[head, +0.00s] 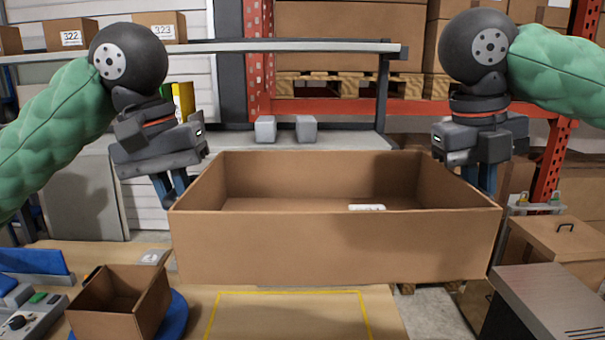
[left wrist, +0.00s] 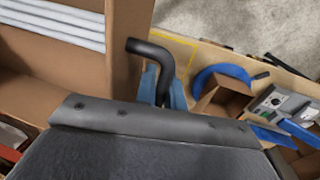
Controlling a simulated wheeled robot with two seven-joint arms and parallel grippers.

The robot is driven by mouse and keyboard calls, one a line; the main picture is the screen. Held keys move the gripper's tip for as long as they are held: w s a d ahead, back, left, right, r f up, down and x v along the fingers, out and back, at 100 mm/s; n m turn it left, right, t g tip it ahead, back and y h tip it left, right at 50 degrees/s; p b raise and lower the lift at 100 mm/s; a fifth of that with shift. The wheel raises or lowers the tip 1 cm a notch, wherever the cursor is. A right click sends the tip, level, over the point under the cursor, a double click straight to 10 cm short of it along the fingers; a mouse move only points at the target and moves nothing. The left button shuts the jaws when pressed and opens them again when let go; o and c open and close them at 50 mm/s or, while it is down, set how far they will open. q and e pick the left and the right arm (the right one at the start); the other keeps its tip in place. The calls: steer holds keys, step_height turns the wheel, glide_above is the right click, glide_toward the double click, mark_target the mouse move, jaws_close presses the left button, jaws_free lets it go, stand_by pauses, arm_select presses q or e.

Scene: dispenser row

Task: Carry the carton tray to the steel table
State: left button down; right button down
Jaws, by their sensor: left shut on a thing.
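The carton tray (head: 335,245) is a large open brown box, held roughly level in the middle of the head view. A white item (head: 367,208) shows inside it. My left gripper (head: 172,190) is at its left end. In the left wrist view, my left gripper's blue fingers (left wrist: 164,88) are shut on a black bent handle (left wrist: 152,52) beside the tray's wall (left wrist: 124,45); grey-white rods (left wrist: 55,22) show inside. My right gripper (head: 482,178) is at the right end, its fingertips partly hidden by the tray. A grey-topped table (head: 345,140) stands behind the tray.
Two grey blocks (head: 285,128) stand on the grey top. Below the tray is a wooden bench with a yellow outline (head: 285,294). A small open box (head: 118,300) and a control panel (head: 30,312) are at lower left. A grey metal surface (head: 550,295) is at lower right.

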arm_select(q)
steer(key=shift+a+f, duration=0.1)
arm_select(e)
steer(key=shift+d+f, duration=0.1)
